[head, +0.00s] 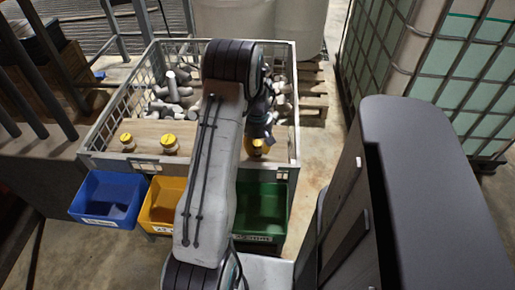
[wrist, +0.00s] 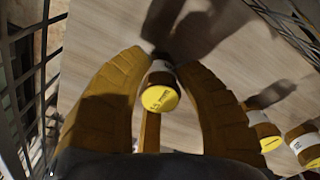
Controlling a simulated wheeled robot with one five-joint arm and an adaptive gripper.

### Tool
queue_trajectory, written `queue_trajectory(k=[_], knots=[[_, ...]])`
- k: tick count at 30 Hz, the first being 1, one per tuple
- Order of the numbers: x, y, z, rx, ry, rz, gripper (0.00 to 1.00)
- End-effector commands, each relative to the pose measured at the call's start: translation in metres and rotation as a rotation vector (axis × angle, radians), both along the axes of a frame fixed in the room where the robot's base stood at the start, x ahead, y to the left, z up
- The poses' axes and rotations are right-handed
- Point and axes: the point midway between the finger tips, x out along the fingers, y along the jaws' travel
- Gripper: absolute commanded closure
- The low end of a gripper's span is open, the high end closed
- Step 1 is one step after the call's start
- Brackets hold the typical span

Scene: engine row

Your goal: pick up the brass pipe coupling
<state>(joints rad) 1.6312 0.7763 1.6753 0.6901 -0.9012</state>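I can make out no brass pipe coupling in either view; part of the crate is hidden behind my arm. My gripper (wrist: 165,58) has orange-yellow fingers, with the tips on either side of a small brown jar (wrist: 161,75) with a yellow lid and white label. Whether the fingers touch or grip it is unclear. In the head view this jar (head: 257,148) shows just below my gripper (head: 261,132). Two similar jars, a middle one (head: 170,144) and a left one (head: 127,142), stand apart on the wooden board; they also show at the right in the wrist view (wrist: 262,128) (wrist: 305,142).
The wire-sided crate (head: 95,140) holds a heap of grey metal fittings (head: 175,88) behind the board (head: 148,130). Blue (head: 108,197), yellow (head: 160,203) and green (head: 262,208) bins hang at its front. Caged tanks (head: 465,60) stand at the right.

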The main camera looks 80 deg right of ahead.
Motion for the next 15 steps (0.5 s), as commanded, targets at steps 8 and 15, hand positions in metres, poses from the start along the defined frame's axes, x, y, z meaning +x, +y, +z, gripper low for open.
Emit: queue_trajectory(k=[8, 15], knots=[[0.0000, 0.0000, 0.0000, 0.000, 0.000, 0.000, 1.00], [0.0000, 0.0000, -0.0003, 0.000, 0.000, 0.000, 1.00]])
